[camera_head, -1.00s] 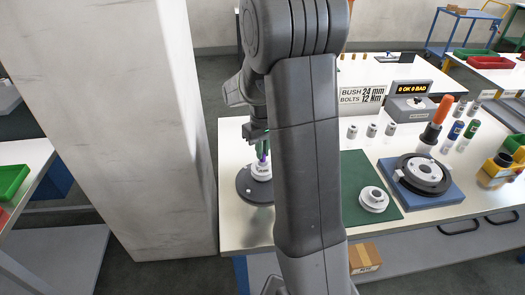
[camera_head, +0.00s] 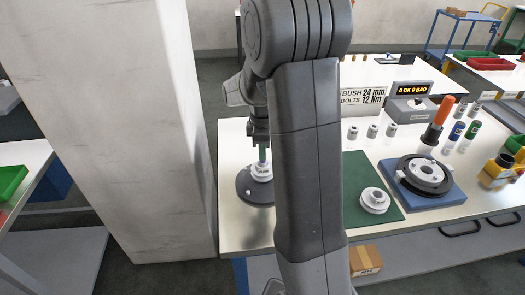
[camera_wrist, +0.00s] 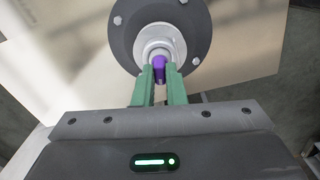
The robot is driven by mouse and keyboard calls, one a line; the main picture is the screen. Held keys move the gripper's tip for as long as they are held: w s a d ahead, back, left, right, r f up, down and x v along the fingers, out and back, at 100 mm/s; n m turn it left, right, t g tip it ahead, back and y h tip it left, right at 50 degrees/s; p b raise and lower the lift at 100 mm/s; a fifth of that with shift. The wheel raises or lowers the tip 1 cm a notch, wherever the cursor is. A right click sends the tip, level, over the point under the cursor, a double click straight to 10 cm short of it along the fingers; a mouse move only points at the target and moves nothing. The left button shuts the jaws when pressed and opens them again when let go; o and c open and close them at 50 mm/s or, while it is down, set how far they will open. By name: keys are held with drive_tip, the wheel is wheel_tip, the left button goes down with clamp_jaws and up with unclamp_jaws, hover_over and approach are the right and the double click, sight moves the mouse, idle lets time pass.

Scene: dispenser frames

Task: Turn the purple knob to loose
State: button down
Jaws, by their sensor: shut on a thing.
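The purple knob (camera_wrist: 158,64) shows in the wrist view between the two green fingers of my gripper (camera_wrist: 159,72). The fingers are shut on it from both sides. The knob sits on a white hub (camera_wrist: 158,38) on a round dark base (camera_wrist: 204,18) with bolts. In the head view my gripper (camera_head: 262,153) points down over the white hub (camera_head: 261,172) and dark base (camera_head: 250,188) at the left of the bench. The knob is hidden there by the fingers. Any loose marking on the hub is too small to read.
My arm covers the middle of the head view. A green mat (camera_head: 356,172) with a white flanged part (camera_head: 374,200) lies to the right. A blue plate (camera_head: 440,200) with a dark ring fixture, several bushings and a display (camera_head: 412,90) stand farther right. A pillar (camera_head: 140,120) stands left.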

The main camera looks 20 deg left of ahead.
drive_tip(key=shift+n, duration=1.1)
drive_tip(key=c, duration=1.5)
unclamp_jaws()
drive_tip(key=shift+r, duration=0.1)
wheel_tip(320, 180, up, 14)
drive_tip(key=shift+f+b, duration=0.15)
drive_tip(key=shift+b, duration=0.4)
drive_tip(key=shift+f, duration=0.1)
wheel_tip(320, 180, down, 14)
drive_tip(key=shift+r+p, duration=0.15)
drive_tip(key=shift+p, duration=0.35)
